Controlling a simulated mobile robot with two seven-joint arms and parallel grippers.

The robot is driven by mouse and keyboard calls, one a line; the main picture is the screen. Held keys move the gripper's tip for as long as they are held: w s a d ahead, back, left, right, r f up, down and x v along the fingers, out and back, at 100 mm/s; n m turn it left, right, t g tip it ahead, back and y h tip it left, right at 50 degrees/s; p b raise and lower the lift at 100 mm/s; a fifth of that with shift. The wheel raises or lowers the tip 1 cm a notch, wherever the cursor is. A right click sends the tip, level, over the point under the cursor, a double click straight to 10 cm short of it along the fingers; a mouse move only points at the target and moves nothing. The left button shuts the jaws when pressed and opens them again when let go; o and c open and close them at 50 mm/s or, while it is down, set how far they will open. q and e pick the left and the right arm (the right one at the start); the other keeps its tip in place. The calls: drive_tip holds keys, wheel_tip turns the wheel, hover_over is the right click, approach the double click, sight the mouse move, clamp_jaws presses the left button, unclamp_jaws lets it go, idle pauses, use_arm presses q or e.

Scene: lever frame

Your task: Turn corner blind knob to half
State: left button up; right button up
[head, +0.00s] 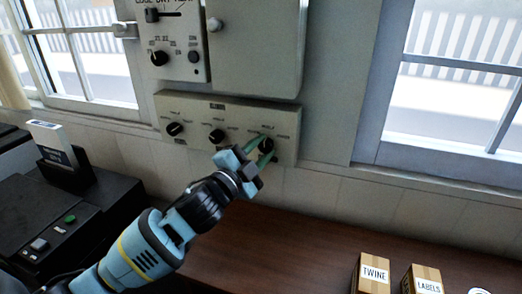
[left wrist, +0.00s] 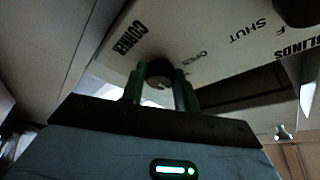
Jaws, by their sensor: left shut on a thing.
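The corner blind knob (head: 266,144) is the round black knob at the right end of a pale panel (head: 228,108) with three knobs in a row. In the left wrist view the knob (left wrist: 159,70) sits beside the word CORNER. My left gripper (head: 263,149) has its green fingers on either side of this knob, shut on it. They also show in the left wrist view (left wrist: 160,90). The knob is partly covered by the fingers, and I cannot read its pointer setting. My right gripper is in neither view.
Two more black knobs, a middle one (head: 216,136) and a left one (head: 175,129), sit on the same panel. A control box with a knob (head: 160,58) and slider is above. Boxes marked TWINE (head: 374,274) and LABELS (head: 425,282) stand on the brown desk (head: 300,245).

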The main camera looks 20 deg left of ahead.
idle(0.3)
use_arm(q)
drive_tip(key=o, duration=1)
drive_tip(key=shift+c, duration=0.2)
drive_tip(key=v, duration=0.7)
drive_tip(key=shift+s+a+b, duration=0.15)
drive_tip(key=shift+s+b, duration=0.2)
drive_tip(key=shift+b, duration=0.1)
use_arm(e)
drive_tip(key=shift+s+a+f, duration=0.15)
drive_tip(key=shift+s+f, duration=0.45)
use_arm(q)
drive_tip(key=shift+f, duration=0.1)
